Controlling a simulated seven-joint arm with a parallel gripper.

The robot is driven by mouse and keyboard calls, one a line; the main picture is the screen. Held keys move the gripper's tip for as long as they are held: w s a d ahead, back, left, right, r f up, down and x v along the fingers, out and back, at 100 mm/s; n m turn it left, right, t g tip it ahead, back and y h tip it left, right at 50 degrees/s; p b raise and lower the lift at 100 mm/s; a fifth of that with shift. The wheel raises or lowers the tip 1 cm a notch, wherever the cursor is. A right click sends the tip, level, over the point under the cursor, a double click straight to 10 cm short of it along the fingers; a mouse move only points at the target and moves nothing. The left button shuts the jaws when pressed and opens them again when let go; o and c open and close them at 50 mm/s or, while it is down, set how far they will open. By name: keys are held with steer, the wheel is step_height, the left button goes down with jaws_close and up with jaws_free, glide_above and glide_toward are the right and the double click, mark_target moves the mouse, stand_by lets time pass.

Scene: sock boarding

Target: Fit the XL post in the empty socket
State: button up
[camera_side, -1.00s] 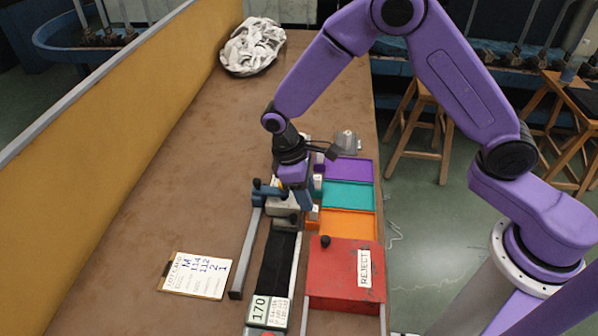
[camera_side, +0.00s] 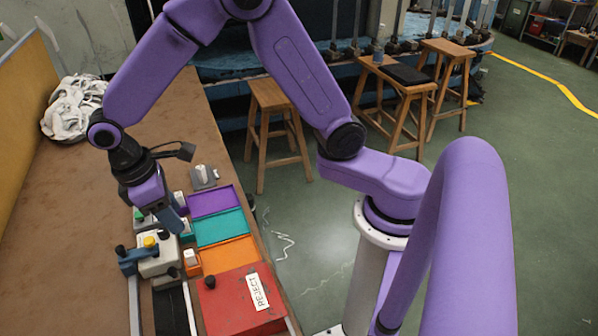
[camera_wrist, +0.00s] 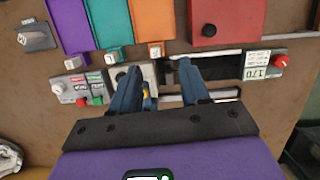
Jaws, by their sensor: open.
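Small pale blocks stand at the tray ends: by purple (camera_wrist: 73,62), by teal (camera_wrist: 113,55) and by orange (camera_wrist: 156,50). A grey holder with a pale upright piece (camera_side: 203,176) stands beyond the purple tray; it also shows in the wrist view (camera_wrist: 36,36). I cannot read which piece is the XL post. No empty socket is clearly visible; the fingers hide part of the station.
Purple (camera_side: 213,201), teal (camera_side: 221,228) and orange (camera_side: 228,255) trays lie beside a red reject box (camera_side: 243,303). A pale machine block with a yellow knob (camera_side: 149,242) stands left of them. A control panel (camera_wrist: 82,88) and a 170 display (camera_wrist: 264,65) flank the station.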

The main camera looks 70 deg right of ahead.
steer(key=s+d+r+n+t+y, duration=0.1)
steer(key=s+d+r, duration=0.1)
steer(key=s+d, duration=0.5)
steer(key=s+d+r+n+y, duration=0.1)
steer(key=s+d, duration=0.6)
steer(key=s, duration=0.7)
step_height(320, 180, up, 3)
steer(key=shift+s+f+n+t, duration=0.15)
steer(key=shift+s+n+t, duration=0.25)
steer(key=shift+n, duration=0.1)
